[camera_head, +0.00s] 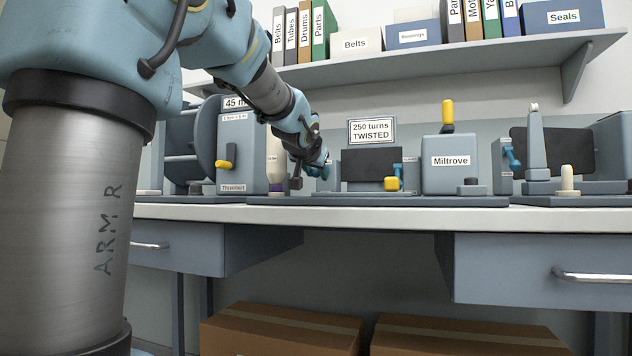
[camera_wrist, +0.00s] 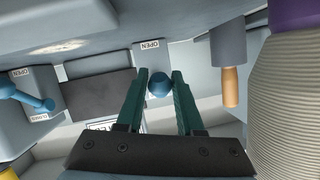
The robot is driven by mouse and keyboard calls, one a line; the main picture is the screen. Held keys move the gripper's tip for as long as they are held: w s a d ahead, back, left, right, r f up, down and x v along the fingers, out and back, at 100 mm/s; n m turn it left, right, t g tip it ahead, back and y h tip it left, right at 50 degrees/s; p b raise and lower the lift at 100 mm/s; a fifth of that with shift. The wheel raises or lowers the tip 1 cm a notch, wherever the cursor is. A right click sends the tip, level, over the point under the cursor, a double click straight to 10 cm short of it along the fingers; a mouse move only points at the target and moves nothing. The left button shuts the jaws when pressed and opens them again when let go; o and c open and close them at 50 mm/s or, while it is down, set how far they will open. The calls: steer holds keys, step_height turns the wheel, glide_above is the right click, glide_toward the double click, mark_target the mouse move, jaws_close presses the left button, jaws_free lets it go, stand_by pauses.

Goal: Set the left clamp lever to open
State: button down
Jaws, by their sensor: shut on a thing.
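The left clamp lever shows in the wrist view as a blue ball knob (camera_wrist: 159,84) between my fingers. My gripper (camera_wrist: 160,76) is shut on this knob, with one dark green finger on each side. A label reading OPEN (camera_wrist: 149,45) is on the grey block just above the knob in that view. The lever's shaft and any CLOSED label there are hidden. In the head view my gripper (camera_head: 320,166) is at the left of the dark panel, and the held lever is mostly hidden. A second blue lever (camera_wrist: 26,98) stands apart, beside OPEN and CLOSED labels.
A ribbed cone (camera_wrist: 288,98) with a purple end stands close beside my gripper. A wooden-ended peg (camera_wrist: 230,86) is near it. The dark panel (camera_head: 367,164), a yellow knob (camera_head: 391,184) and the Miltrove box (camera_head: 450,160) are to the right. A shelf (camera_head: 420,62) hangs above.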

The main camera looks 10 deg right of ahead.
stand_by(0.4)
steer(key=c, duration=0.5)
jaws_free()
steer(key=shift+c, duration=0.2)
steer(key=p+v, duration=0.2)
steer(key=v, duration=0.7)
steer(key=shift+s+r, duration=0.25)
steer(key=shift+s, duration=0.1)
steer(key=shift+s+a, duration=0.2)
steer(key=shift+s, duration=0.3)
